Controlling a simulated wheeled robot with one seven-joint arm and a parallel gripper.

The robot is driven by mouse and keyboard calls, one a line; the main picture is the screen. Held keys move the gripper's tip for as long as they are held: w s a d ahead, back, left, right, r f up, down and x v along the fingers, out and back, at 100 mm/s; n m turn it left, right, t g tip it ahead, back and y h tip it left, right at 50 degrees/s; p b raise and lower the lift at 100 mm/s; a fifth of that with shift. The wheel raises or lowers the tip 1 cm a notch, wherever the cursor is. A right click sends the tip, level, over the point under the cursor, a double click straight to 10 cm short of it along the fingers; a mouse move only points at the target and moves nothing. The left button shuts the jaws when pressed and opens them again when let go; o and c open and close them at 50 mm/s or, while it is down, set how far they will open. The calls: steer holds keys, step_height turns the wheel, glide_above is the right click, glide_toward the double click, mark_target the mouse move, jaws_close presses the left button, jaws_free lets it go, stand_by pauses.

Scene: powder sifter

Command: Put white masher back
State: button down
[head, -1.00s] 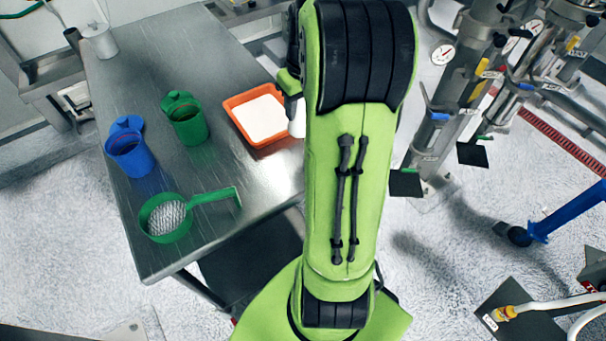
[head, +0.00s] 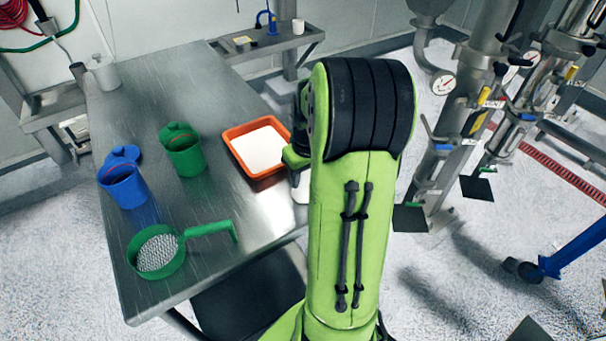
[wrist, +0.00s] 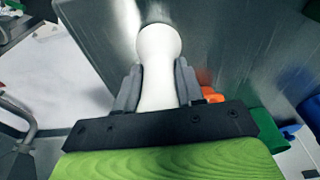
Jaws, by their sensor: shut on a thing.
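My gripper (wrist: 158,78) is shut on the white masher (wrist: 158,52), with one grey finger on each side of its narrow part. The masher's rounded, wider end points away from the gripper, over the metal table. In the head view, a small white part of the masher (head: 300,190) shows at the left edge of my arm, by the table's right edge. My arm hides most of the gripper and masher there. I cannot tell whether the masher touches the table.
On the metal table (head: 150,85) stand an orange tray (head: 232,163) of white powder, a green cup (head: 185,158), a blue cup (head: 125,188), a green sieve (head: 178,262) and a pale canister (head: 103,74). The table's middle back is clear. Pipework (head: 450,130) stands at right.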

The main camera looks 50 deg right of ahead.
mark_target(306, 193)
steer(key=c, duration=0.7)
jaws_free()
steer(key=shift+f, duration=0.15)
steer(key=r+p, duration=0.1)
steer(key=r, duration=0.3)
steer(key=s+r+p, duration=0.1)
steer(key=r, duration=0.3)
steer(key=r+p, duration=0.1)
steer(key=r, duration=0.3)
steer(key=shift+s+a+p, duration=0.2)
steer(key=shift+s+p, duration=0.15)
steer(key=s+a+r+n+t, duration=0.1)
steer(key=a+r, duration=0.1)
steer(key=a, duration=0.4)
steer(key=a+r+n, duration=0.1)
steer(key=a+r, duration=0.2)
steer(key=a, duration=0.4)
steer(key=s+a+f+n+t, duration=0.1)
steer(key=s+a+t, duration=0.1)
steer(key=s+a, duration=0.7)
steer(key=shift+a+t, duration=0.4)
steer(key=shift+a, duration=0.4)
